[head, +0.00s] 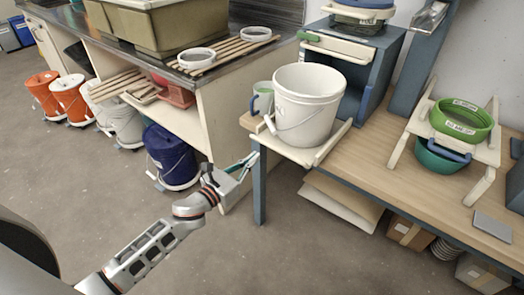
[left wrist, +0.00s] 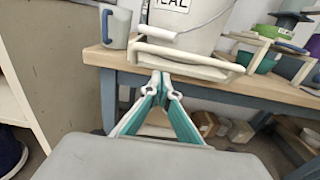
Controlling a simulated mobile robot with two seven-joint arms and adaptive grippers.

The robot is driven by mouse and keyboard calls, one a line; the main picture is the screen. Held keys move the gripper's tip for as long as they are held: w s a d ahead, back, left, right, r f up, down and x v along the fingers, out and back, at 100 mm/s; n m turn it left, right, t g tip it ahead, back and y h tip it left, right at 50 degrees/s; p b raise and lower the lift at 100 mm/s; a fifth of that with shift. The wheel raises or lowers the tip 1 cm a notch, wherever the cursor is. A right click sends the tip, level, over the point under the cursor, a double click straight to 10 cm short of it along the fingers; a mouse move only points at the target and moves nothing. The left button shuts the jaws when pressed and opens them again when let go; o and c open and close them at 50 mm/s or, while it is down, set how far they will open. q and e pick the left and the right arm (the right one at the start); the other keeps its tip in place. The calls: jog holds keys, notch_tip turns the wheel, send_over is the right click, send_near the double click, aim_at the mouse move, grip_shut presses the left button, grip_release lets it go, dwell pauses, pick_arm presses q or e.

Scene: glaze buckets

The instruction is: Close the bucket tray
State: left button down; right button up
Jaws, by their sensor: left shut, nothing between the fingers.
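The pale bucket tray (head: 334,142) sticks out from the blue cabinet (head: 372,75) toward the front of the wooden bench. A large white bucket (head: 305,105) with a wire handle stands upright on it. In the left wrist view the tray's front bar (left wrist: 190,63) crosses just beyond my fingertips, and the bucket (left wrist: 195,25) rises behind it. My left gripper (head: 255,156) is shut and empty, its teal fingers together in front of and slightly below the tray front. In the left wrist view the fingertips (left wrist: 160,76) look very close to the bar; contact is unclear. My right gripper is not in view.
A grey mug (left wrist: 117,28) stands left of the bucket. A pale stand (head: 450,145) with green bowls is on the bench at right. A dark blue bucket (head: 170,155) and orange buckets (head: 70,98) are on the floor at left. The floor in front is clear.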

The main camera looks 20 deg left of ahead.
pick_arm(q)
jog(key=x, duration=0.5)
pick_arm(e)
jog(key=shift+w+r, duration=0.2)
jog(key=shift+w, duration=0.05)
pick_arm(q)
jog(key=shift+s, duration=0.1)
